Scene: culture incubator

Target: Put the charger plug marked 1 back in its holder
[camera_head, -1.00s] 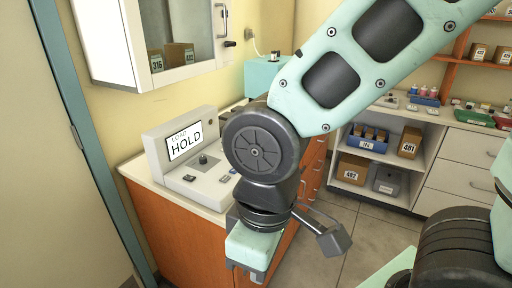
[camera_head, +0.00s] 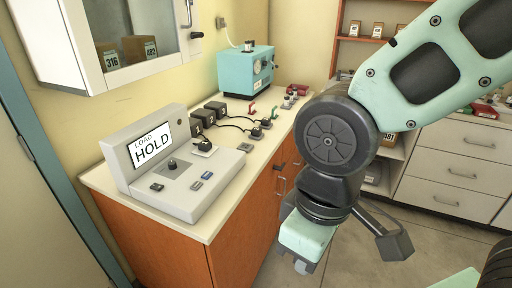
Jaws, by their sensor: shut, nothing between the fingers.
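Black charger blocks (camera_head: 201,120) with small pale labels stand on the counter behind the grey console; the labels are too small to read surely. Thin black cables run from them to small dark plugs (camera_head: 257,132) lying near the counter's front edge. I cannot tell which plug is marked 1, nor make out its holder. My gripper (camera_head: 301,267) hangs pointing down in front of the orange cabinet, below counter height and apart from the plugs. It is shut and empty.
The grey console (camera_head: 208,187) with a "LOAD HOLD" screen fills the counter's near end. A teal box (camera_head: 243,70) stands at the back, with small red and green items beside it. A glass-fronted wall cabinet (camera_head: 63,50) overhangs at upper left. The floor (camera_head: 350,262) looks open right of the counter.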

